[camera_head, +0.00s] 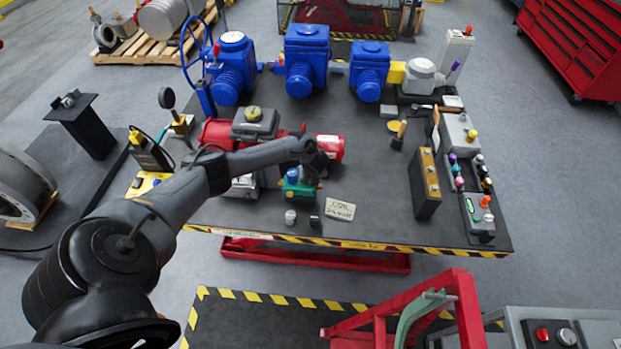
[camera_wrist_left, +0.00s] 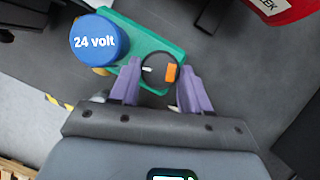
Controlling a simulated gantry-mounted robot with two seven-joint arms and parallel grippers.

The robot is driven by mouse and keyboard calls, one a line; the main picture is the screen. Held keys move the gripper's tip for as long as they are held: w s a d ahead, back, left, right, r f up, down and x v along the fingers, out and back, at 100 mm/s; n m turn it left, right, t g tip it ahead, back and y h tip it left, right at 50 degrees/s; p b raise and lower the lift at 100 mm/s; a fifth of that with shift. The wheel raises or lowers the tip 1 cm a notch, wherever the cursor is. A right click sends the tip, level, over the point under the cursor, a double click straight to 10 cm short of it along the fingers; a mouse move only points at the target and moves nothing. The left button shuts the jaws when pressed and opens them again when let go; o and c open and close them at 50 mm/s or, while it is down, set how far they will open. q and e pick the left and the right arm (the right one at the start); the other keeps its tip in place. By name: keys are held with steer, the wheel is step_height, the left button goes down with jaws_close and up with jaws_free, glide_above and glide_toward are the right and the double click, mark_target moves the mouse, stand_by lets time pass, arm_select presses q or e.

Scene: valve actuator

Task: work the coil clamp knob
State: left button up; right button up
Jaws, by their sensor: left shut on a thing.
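A green valve block (camera_wrist_left: 150,38) lies below me in the left wrist view, with a round blue coil cap (camera_wrist_left: 93,42) marked "24 volt" on its left part. A black round knob (camera_wrist_left: 158,66) with a white mark and an orange mark sits near its right end. My left gripper (camera_wrist_left: 159,74) has its two purple fingers on either side of the knob and is shut on it. In the head view the green block (camera_head: 298,191) and blue cap (camera_head: 292,175) show under the end of my left arm, which hides the knob. My right gripper is not in view.
A red cylinder (camera_head: 330,147) lies just behind the green block. A small tag plate (camera_head: 340,210) and small grey caps (camera_head: 290,217) lie in front. A black-and-gold box (camera_head: 425,185) stands to the right.

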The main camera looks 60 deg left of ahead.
arm_select(q)
steer(key=shift+m+t, duration=0.3)
steer(key=shift+m, duration=0.5)
steer(key=o, duration=1)
steer(key=shift+c, duration=0.2)
steer(key=shift+o, duration=0.5)
steer(key=shift+b, duration=0.3)
steer(key=shift+s, duration=0.1)
steer(key=shift+r, duration=0.1)
